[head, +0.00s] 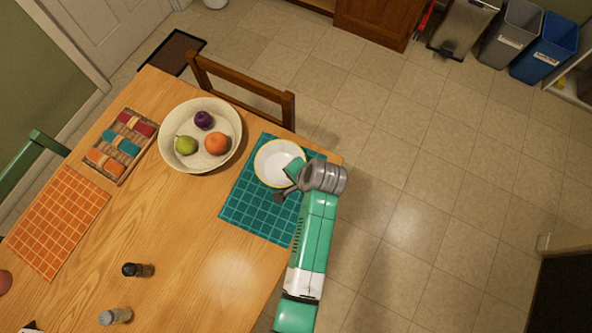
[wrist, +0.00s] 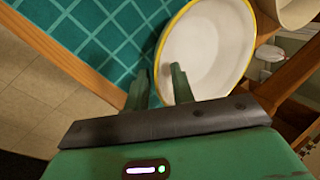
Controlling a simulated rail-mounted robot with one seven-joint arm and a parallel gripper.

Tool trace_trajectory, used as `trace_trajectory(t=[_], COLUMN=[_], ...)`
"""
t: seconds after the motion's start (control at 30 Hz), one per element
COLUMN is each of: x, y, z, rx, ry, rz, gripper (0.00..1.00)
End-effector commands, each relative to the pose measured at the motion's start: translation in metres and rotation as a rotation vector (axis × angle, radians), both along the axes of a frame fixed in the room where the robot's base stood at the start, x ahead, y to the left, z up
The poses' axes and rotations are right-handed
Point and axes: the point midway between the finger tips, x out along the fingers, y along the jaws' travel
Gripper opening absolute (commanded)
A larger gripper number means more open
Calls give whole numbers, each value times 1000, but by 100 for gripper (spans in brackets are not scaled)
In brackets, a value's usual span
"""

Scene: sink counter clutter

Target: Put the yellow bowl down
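The yellow bowl (head: 276,157), white inside with a yellow rim, appears to rest upright on the upper part of the teal grid placemat (head: 250,212). In the wrist view the bowl (wrist: 212,45) lies ahead of my gripper (wrist: 159,86). One finger is over the bowl's inside and the other is outside it above the placemat (wrist: 90,35). The yellow rim passes between them with visible gaps on both sides. In the head view my gripper (head: 285,184) is at the bowl's lower edge, and my wrist hides part of the bowl's right side.
A large cream bowl (head: 176,163) with fruit stands left of the placemat. A wooden chair (head: 240,88) is beyond it at the table edge. A dark shaker (head: 137,270), a grey shaker (head: 115,317) and an orange placemat (head: 58,220) lie farther left. The table's middle is clear.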

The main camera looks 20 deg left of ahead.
Motion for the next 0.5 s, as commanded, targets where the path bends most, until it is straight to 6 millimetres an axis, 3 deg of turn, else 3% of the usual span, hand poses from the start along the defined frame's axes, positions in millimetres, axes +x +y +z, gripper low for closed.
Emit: trace_trajectory(t=[0.3, 0.5], x=[0, -6], y=[0, -13], z=[3, 41], rx=[0, 1], ry=[0, -4], rz=[1, -1], gripper=[29, 29])
